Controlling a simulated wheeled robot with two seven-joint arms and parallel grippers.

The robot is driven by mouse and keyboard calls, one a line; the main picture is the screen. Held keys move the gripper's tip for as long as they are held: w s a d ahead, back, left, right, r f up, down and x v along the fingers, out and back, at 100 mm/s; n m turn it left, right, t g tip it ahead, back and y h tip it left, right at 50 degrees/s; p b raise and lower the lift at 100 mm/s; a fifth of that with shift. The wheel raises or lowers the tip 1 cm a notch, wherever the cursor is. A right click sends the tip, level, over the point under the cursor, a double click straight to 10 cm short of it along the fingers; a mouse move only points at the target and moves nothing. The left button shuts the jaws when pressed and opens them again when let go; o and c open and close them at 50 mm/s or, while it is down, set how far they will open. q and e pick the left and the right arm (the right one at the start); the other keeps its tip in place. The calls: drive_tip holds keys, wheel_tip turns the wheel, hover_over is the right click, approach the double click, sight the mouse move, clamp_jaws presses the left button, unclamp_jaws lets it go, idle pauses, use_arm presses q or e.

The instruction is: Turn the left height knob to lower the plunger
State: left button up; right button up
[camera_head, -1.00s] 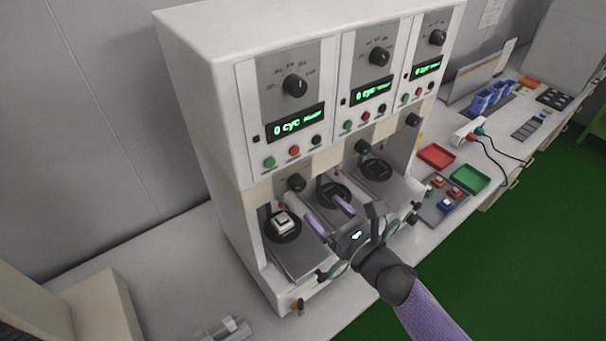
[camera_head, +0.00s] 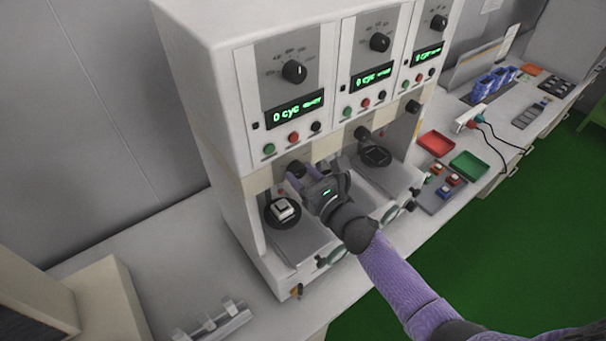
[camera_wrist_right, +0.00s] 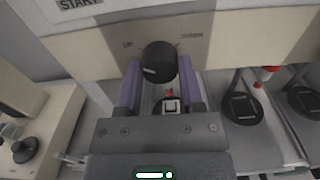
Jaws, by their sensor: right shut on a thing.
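The left height knob (camera_wrist_right: 158,62) is a black round knob on the machine's beige strip, with the labels UP and DOWN beside it in the right wrist view. My right gripper (camera_head: 297,172) is shut on this knob (camera_head: 295,168), one purple finger on each side of it. In the right wrist view the right gripper's fingers (camera_wrist_right: 160,85) flank the knob. Below it a white switch (camera_head: 283,209) sits on the round black plate of the left station; it also shows in the right wrist view (camera_wrist_right: 170,106). The plunger is mostly hidden. My left gripper is not in view.
The white test machine (camera_head: 205,110) has three stations with green displays. The middle station is largely hidden by my right arm. The right station's plate (camera_head: 374,156) is empty. Red tray (camera_head: 436,144) and green tray (camera_head: 468,166) lie to the right. A clear holder (camera_head: 222,322) lies front left.

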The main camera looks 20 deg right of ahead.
clamp_jaws()
drive_tip(key=shift+m, duration=0.3)
drive_tip(key=m, duration=0.3)
drive_tip(key=shift+m+b, duration=0.3)
drive_tip(key=m, duration=0.3)
drive_tip(key=shift+m, duration=0.3)
drive_tip(key=m, duration=0.3)
drive_tip(key=shift+m, duration=0.3)
drive_tip(key=m, duration=0.6)
drive_tip(key=shift+p, duration=0.35)
drive_tip(key=m, duration=0.6)
drive_tip(key=shift+p, duration=0.4)
drive_tip(key=shift+m, duration=0.4)
